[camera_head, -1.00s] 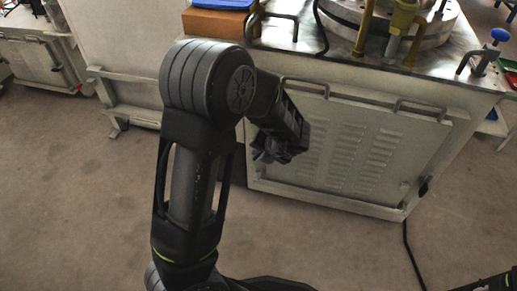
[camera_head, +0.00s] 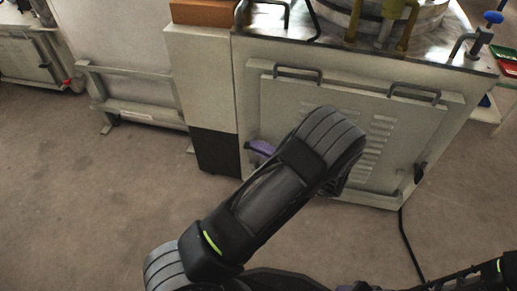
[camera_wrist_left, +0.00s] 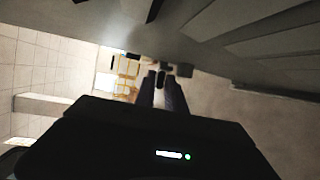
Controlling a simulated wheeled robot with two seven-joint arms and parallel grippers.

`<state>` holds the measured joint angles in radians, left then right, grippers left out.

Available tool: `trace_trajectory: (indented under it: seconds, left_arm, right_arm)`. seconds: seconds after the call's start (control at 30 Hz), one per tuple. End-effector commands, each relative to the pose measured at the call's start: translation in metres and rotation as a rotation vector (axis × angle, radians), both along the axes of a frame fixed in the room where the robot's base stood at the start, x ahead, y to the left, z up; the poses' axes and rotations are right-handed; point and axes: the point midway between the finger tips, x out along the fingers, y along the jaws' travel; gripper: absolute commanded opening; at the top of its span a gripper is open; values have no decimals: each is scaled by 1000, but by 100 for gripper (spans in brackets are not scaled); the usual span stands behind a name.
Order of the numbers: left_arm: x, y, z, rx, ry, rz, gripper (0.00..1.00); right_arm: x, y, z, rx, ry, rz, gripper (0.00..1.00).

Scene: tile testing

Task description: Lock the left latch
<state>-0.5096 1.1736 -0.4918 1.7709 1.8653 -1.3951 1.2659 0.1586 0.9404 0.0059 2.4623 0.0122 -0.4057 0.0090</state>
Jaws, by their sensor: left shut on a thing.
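The left latch (camera_wrist_left: 161,77) shows as a small dark piece between the fingertips in the left wrist view. My left gripper (camera_wrist_left: 161,88) is shut on it, with a dark purple finger on either side. In the head view the purple fingers of my left gripper (camera_head: 262,148) show at the left edge of the pale louvred panel (camera_head: 285,103). My arm hides the rest of the gripper and part of the panel there. I cannot tell the latch's exact angle.
A dark right latch (camera_head: 420,172) sits at the panel's right edge. Two handles (camera_head: 298,70) run along the panel's top. A grey rail frame (camera_head: 130,105) stands to the left. A black cable (camera_head: 408,245) hangs to the floor at the right. The floor in front is clear.

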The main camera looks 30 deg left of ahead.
Motion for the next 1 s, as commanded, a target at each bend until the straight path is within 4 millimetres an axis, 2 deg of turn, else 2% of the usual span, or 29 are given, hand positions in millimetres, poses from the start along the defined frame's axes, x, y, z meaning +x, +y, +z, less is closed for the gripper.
trace_trajectory:
  seconds: [0.03,0.3,0.83,0.87,1.0]
  left_arm:
    - [1,-2,-5,31,11,-5,0]
    - [0,-1,-7,145,51,-2,0]
    - [0,0,-6,170,62,1,0]
    - [0,0,-6,170,62,1,17]
    - [0,0,-6,170,61,1,28]
  right_arm:
    - [1,0,-4,1,0,0,54]
    - [2,-1,-10,2,-1,-2,54]
    - [2,-1,-11,3,-1,-2,54]
    - [2,-1,-11,3,-1,-2,54]
    - [2,-1,-11,3,0,-2,54]
